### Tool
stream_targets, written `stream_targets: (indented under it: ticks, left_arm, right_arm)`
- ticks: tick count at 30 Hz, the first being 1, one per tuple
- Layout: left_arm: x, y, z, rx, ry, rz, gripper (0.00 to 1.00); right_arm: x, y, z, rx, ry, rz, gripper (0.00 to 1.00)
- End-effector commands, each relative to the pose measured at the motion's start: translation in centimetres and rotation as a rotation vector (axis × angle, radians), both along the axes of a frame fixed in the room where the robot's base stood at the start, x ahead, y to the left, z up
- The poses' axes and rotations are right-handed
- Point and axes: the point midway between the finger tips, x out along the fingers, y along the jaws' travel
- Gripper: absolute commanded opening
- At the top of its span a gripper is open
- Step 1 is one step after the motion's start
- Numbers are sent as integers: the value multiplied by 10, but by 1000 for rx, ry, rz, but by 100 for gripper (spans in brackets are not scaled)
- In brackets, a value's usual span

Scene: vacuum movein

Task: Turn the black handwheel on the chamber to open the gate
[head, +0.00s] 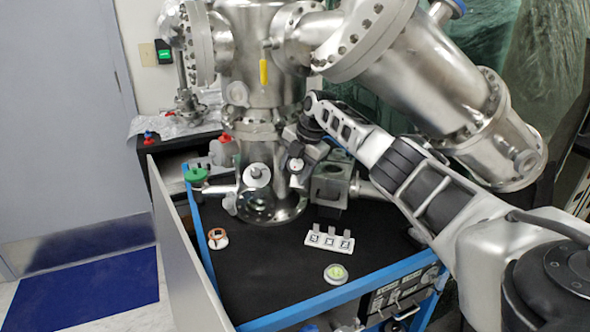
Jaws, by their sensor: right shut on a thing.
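The steel chamber (262,60) stands upright on the black-topped cart. My right arm reaches in from the lower right, and its gripper (296,163) is at the front right of the chamber's lower body. The right gripper is shut at the place of the black handwheel. The handwheel is small and dark here and mostly hidden by the gripper and wrist, so I cannot tell how far it is turned. The gate is not visible inside the metal. My left gripper is not in view.
A green knob (196,175) sticks out left of the chamber. On the black cart top (262,275) are a white plate with square markers (329,240), a round green-topped piece (336,273) and an orange-ringed piece (217,238). A large steel tube (420,75) slants above my forearm.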

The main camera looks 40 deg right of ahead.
Motion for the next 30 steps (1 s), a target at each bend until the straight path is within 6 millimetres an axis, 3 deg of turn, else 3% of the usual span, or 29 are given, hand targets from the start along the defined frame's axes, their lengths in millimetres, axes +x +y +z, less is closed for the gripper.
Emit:
stream_targets:
  ticks: [7, 8, 10, 20, 30]
  left_arm:
    - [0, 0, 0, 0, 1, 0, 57]
    - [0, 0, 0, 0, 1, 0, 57]
    - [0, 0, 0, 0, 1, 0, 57]
    - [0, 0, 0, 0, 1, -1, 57]
    - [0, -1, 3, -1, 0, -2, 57]
  right_arm:
    - [-1, 0, -2, -2, 4, 1, 26]
    - [-1, 0, -2, -2, 4, 1, 54]
    - [-1, 0, -2, -2, 3, 0, 70]
    - [0, 0, 2, -1, 0, 0, 70]
    - [-5, -6, 46, -2, -2, 0, 70]
